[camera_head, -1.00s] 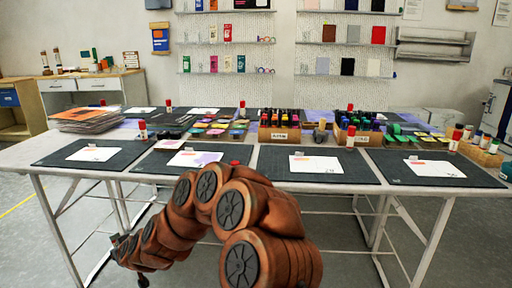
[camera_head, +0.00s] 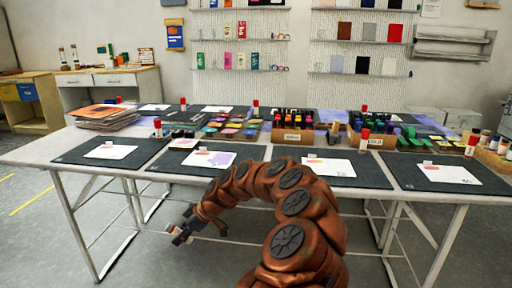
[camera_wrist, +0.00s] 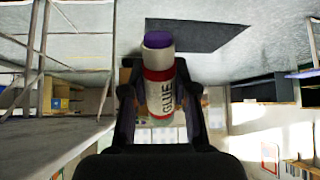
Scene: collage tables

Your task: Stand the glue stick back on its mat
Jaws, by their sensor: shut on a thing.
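My gripper (camera_head: 178,234) is shut on a glue stick, left of my arm, in front of the table and below its top. In the wrist view the glue stick (camera_wrist: 160,88) lies between both fingers of my gripper (camera_wrist: 160,100). It has a white body lettered GLUE, a red band and a purple end that points away from my palm. Along the table's front lie dark mats. The second mat from the left (camera_head: 249,154) bears papers and shows no standing glue stick.
The white table (camera_head: 50,148) has thin metal legs and crossbars close to my gripper. Standing red-capped glue sticks (camera_head: 157,127) mark other mats. A stack of papers (camera_head: 105,117) and wooden marker boxes (camera_head: 293,135) stand behind. The floor at the left is clear.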

